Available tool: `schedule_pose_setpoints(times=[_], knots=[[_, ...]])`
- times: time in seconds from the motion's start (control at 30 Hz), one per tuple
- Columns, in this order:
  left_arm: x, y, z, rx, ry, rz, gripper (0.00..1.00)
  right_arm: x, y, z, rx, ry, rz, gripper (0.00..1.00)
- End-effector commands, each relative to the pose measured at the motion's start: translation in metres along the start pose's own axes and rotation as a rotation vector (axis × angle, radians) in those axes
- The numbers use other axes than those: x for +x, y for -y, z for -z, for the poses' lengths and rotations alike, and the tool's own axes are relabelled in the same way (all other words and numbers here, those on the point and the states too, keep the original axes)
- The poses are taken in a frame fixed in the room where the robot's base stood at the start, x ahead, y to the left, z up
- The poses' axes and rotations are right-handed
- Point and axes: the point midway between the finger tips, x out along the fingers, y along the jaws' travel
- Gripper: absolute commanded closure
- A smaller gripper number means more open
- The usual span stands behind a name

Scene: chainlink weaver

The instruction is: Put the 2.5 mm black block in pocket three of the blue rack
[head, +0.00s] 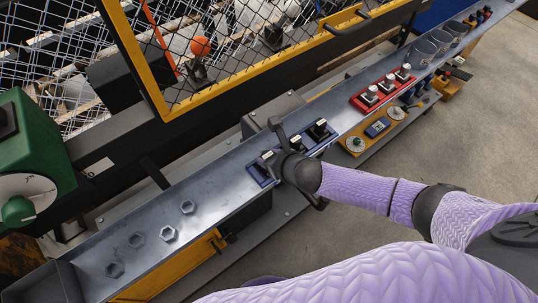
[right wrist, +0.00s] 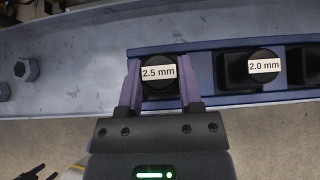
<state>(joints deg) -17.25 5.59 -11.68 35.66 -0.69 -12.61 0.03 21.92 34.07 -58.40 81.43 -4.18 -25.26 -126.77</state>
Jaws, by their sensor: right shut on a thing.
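The 2.5 mm black block (right wrist: 158,72) has a round black top with a white label and sits at the left end of the blue rack (right wrist: 215,98) in the right wrist view. My right gripper (right wrist: 159,80) is shut on this block, with one purple finger on each side. In the head view, my right gripper (head: 284,152) is over the left part of the blue rack (head: 257,176) and hides some of it. The 2.0 mm black block (right wrist: 263,66) stands to its right, with a gap between.
Another dark block (right wrist: 307,64) is at the right edge of the wrist view. A red rack (head: 360,106) with several blocks lies farther right along the grey channel (head: 225,185). Hex nuts (head: 168,233) lie to the left. A yellow-framed mesh guard (head: 215,95) stands behind.

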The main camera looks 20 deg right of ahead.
Motion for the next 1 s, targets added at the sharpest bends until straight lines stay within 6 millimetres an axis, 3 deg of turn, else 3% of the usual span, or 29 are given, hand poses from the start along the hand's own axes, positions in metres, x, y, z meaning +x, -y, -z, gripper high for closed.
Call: schedule_pose_setpoints(times=[0.1,0.13,0.3,0.33,0.53,0.63,0.9,1.0], knots=[[-0.001,-0.002,0.001,0.000,-0.001,-0.002,0.41,-0.001,0.000,-0.001,0.000,0.001,-0.001,1.00],[-0.001,-0.002,0.001,0.000,-0.001,-0.003,0.41,-0.001,0.000,-0.001,0.000,0.001,-0.001,0.52],[-0.001,-0.003,0.000,-0.002,0.000,-0.004,0.41,-0.001,-0.001,-0.001,0.000,0.001,-0.001,0.16],[-0.001,-0.003,0.000,-0.002,0.001,-0.004,0.41,-0.001,-0.001,-0.001,0.000,0.001,-0.001,0.13],[-0.001,-0.002,-0.001,-0.004,0.004,-0.003,0.41,-0.001,0.000,0.000,0.000,-0.002,0.000,0.13],[-0.007,-0.002,-0.001,-0.004,0.003,-0.002,0.41,-0.010,0.000,-0.001,0.001,-0.003,-0.001,0.13],[-0.039,0.001,0.003,-0.005,-0.002,0.002,0.41,-0.076,0.000,-0.004,-0.001,-0.002,-0.001,0.13],[-0.044,0.001,0.003,-0.005,-0.003,0.002,0.41,-0.092,0.000,-0.002,0.000,-0.001,-0.002,0.13]])
